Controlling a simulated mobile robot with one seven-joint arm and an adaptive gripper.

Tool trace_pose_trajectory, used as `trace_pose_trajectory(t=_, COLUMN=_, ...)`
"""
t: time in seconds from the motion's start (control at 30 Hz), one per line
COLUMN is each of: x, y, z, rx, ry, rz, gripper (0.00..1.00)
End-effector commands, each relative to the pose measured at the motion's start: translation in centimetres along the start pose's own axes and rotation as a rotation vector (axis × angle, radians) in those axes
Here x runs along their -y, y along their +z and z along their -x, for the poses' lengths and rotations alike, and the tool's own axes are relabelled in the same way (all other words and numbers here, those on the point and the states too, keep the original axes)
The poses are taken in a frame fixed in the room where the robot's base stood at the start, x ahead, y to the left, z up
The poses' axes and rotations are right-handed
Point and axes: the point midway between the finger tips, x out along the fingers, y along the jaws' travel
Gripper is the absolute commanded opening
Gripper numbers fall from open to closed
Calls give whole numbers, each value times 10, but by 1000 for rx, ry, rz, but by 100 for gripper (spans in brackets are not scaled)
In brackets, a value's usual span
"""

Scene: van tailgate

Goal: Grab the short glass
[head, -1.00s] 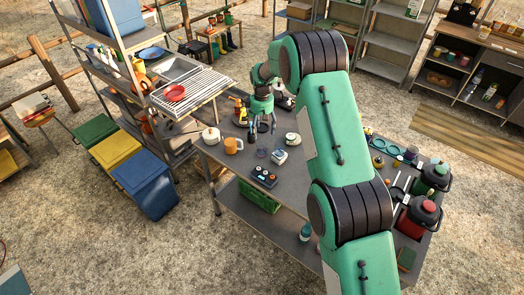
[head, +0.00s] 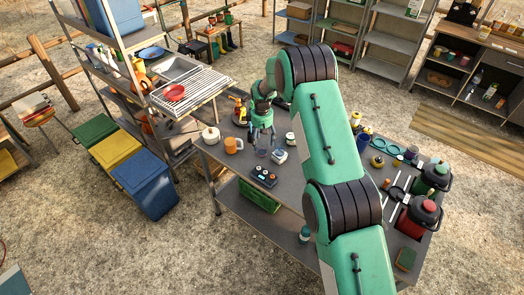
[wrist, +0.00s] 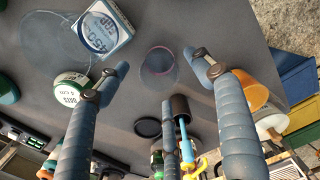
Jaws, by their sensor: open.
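A short clear glass (wrist: 160,66) with a faint reddish rim stands on the grey table. In the wrist view it shows between and beyond my spread fingertips. My gripper (wrist: 158,60) is open and empty, with its fingers pointing toward the table. In the head view my gripper (head: 262,143) hangs over the glass (head: 262,153), whose upper part is partly hidden by the fingers. I cannot tell whether any finger touches it.
Close by are a white box (wrist: 103,28), a green-and-white tin (wrist: 70,92), an orange mug (wrist: 250,91) and a black dial box (head: 264,177). A larger clear round thing (wrist: 40,40) lies at the wrist view's upper left.

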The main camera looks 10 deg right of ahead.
Motion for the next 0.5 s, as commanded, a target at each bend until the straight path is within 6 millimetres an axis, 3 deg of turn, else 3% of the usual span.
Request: trace_pose_trajectory(t=0.5, x=0, y=0, z=-7, rx=0, ry=0, rz=0, gripper=66)
